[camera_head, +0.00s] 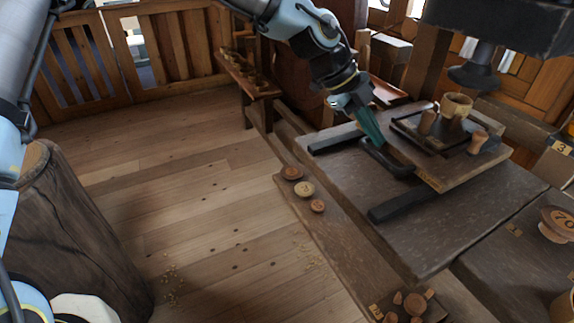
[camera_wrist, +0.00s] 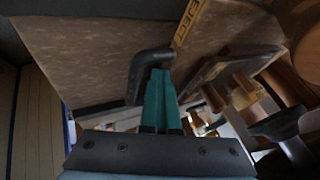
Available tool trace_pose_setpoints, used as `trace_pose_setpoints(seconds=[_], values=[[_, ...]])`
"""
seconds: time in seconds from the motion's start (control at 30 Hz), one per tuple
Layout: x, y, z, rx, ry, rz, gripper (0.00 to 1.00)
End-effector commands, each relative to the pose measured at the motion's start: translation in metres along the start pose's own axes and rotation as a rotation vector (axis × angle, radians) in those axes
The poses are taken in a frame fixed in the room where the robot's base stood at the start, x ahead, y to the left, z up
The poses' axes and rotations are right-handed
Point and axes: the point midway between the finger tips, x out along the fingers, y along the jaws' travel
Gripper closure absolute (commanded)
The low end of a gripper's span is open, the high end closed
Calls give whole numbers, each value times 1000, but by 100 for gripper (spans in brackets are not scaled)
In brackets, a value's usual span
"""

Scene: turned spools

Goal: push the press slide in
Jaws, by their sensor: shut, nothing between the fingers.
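The press slide (camera_head: 440,180) is a flat wooden board on the dark press bed, between two dark rails. A dark handle (camera_head: 388,162) stands at its near left edge; the handle also shows in the wrist view (camera_wrist: 150,62). On the slide is a dark-framed holder carrying a wooden spool (camera_head: 455,105) and small wooden pegs. My gripper (camera_head: 374,138) has teal fingers, shut and empty, pointing down at the handle. In the wrist view the fingertips (camera_wrist: 158,75) appear right at the handle; I cannot tell whether they touch it.
The dark press head (camera_head: 474,72) hangs above the far right part of the bed. Several small wooden discs (camera_head: 304,189) lie on the ledge in front. A numbered spool (camera_head: 556,222) stands at the right. A small bench (camera_head: 250,78) is behind; open plank floor lies left.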

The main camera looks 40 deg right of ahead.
Motion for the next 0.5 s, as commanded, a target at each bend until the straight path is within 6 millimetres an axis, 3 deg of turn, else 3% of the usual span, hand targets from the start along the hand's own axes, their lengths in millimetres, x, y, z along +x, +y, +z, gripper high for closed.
trace_pose_setpoints(seconds=[0.2,0.5], values=[[11,-21,0,0,0,-3,100],[14,-28,0,1,0,-5,100]])
